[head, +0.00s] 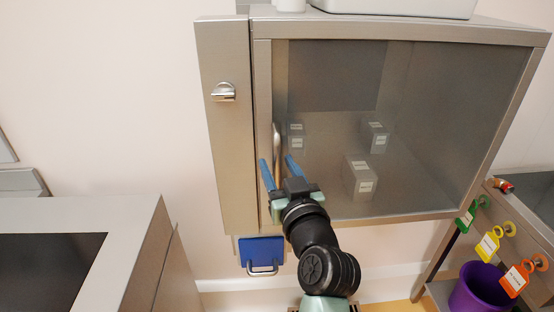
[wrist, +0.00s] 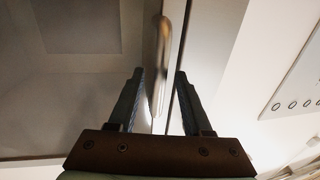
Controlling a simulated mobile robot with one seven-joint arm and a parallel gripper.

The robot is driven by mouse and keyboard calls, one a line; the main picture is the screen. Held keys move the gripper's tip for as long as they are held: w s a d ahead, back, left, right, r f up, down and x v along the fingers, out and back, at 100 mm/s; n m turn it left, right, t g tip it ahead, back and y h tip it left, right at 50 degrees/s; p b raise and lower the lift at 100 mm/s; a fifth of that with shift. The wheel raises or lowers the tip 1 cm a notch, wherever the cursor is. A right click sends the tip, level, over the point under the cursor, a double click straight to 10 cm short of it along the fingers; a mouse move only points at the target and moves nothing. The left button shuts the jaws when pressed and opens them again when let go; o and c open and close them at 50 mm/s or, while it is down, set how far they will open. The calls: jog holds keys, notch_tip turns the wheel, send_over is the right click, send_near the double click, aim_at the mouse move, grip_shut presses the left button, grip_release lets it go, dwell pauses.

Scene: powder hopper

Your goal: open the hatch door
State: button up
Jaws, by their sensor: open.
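The hatch door (head: 420,110) is a large see-through panel in a steel frame on the wall cabinet, and it looks shut. Its upright bar handle (head: 277,140) is near the door's left edge. My gripper (head: 277,160) is open, with its two blue fingers pointing up at the handle's lower part. In the wrist view the handle (wrist: 161,60) shows between the open fingers, with a gap on each side. I cannot tell how deep the fingers reach around it. The handle's lower end is partly hidden near the gripper in the head view.
A steel side panel with a knob (head: 223,91) borders the door on the left. Several grey boxes (head: 360,178) sit behind the panel. Coloured tags (head: 489,244) and a purple bin (head: 480,290) are at right. A steel counter (head: 130,240) is at left.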

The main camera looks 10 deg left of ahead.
jog(key=shift+w+a, duration=0.3)
jog(key=shift+w, duration=0.2)
grip_shut()
dwell(1.2)
